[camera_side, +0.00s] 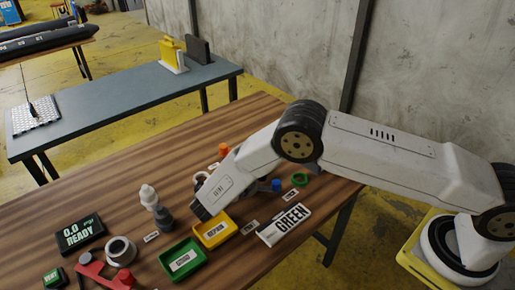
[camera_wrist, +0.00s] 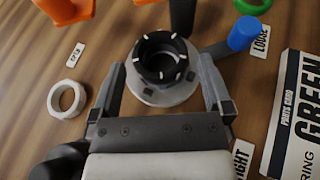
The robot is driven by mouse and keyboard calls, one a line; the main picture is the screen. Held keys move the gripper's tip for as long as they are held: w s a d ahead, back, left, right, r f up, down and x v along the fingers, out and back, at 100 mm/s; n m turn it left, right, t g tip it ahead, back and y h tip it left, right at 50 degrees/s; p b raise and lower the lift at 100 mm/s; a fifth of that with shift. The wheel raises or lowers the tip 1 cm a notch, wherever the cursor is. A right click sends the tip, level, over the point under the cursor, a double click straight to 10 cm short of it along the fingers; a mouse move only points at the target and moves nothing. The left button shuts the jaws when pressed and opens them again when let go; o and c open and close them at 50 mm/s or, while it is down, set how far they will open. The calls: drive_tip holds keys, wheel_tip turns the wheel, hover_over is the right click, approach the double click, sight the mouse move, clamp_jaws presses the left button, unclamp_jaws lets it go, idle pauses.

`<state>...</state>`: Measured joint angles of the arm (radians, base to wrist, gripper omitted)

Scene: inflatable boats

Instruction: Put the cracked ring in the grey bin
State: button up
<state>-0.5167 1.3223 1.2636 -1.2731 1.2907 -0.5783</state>
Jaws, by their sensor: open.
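My gripper (camera_wrist: 162,78) is open. In the wrist view its two fingers stand on either side of a black round socket (camera_wrist: 160,62) with white marks, set on a pale grey flange (camera_wrist: 150,95). No ring shows between the fingers. A whitish ring (camera_wrist: 67,100) lies on the wood left of the fingers. A green ring (camera_wrist: 252,5) lies at the top right, and it also shows in the side view (camera_side: 300,180). I see no crack on either ring. In the side view my gripper (camera_side: 199,210) is low over the table and hides part of the fixture. I cannot identify a grey bin.
A lever with a blue knob (camera_wrist: 243,34) is beside the socket. A green GOOD tray (camera_side: 183,279) and a yellow REPAIR tray (camera_side: 231,221) stand at the front. A GREEN card (camera_side: 285,226), a grey-and-white bottle-like item (camera_side: 157,206) and a READY display (camera_side: 80,234) are nearby.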

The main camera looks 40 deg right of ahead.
drive_tip(key=shift+v, duration=3.9)
drive_tip(key=shift+s+f, duration=0.1)
drive_tip(key=shift+f, duration=0.1)
drive_tip(key=shift+d+r+m+g, duration=0.25)
drive_tip(key=shift+d+m+g, duration=0.05)
drive_tip(key=shift+d, duration=0.2)
drive_tip(key=s+d+r+m+g+y, duration=0.1)
drive_tip(key=s+d+r+m+y, duration=0.5)
drive_tip(key=s+d+m, duration=0.2)
drive_tip(key=s+d+r+m+g+y, duration=0.1)
drive_tip(key=s+d+r+m+y, duration=0.5)
drive_tip(key=s+m, duration=0.6)
drive_tip(key=shift+s+d+r+m, duration=0.3)
drive_tip(key=shift+d+r+m, duration=0.45)
drive_tip(key=shift+d+m, duration=0.4)
